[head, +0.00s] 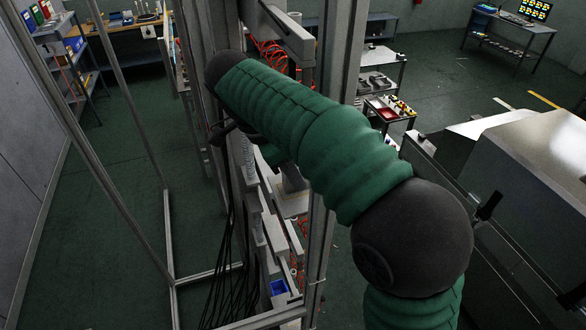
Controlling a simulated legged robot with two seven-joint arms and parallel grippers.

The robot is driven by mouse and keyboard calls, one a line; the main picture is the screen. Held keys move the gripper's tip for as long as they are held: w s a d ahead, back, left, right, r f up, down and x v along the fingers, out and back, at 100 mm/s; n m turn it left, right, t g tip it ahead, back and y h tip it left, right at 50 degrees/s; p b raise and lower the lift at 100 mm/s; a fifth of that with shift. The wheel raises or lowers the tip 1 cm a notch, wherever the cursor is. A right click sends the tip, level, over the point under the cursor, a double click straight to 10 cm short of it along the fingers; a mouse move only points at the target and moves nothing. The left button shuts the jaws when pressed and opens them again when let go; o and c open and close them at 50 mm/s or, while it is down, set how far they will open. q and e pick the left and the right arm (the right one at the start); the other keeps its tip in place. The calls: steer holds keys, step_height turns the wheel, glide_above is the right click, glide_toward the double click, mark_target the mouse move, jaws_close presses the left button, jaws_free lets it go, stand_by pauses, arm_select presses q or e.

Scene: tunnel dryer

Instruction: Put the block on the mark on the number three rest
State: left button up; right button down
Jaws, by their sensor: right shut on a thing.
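My right arm in its green sleeve crosses the middle of the head view and hides much of the work area. My right gripper (291,184) shows only in part, as a grey shape below the sleeve, beside the metal uprights. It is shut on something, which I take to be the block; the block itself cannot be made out. A pale flat surface (293,205) lies just below the gripper; I cannot tell whether they touch. Several grey ledges (275,235) run down the frame there. No number or mark is legible, so I cannot tell which is rest three. My left gripper is not in view.
Metal uprights (340,110) stand close around the gripper. Black cables (230,295) hang on the left, and red hoses (268,53) run behind. A large grey housing (530,170) fills the right. Open green floor lies left.

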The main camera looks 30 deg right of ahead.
steer(key=c, duration=1.5)
jaws_free()
steer(key=shift+s, duration=0.1)
steer(key=o, duration=0.4)
steer(key=shift+s, duration=0.1)
steer(key=shift+a+r, duration=0.15)
steer(key=shift+w+a+r, duration=0.1)
steer(key=shift+w+r, duration=0.05)
steer(key=shift+w, duration=0.05)
steer(key=p+v, duration=0.1)
steer(key=v, duration=1)
steer(key=shift+s+a+r, duration=0.1)
steer(key=shift+a+r, duration=0.1)
steer(key=shift+r, duration=0.1)
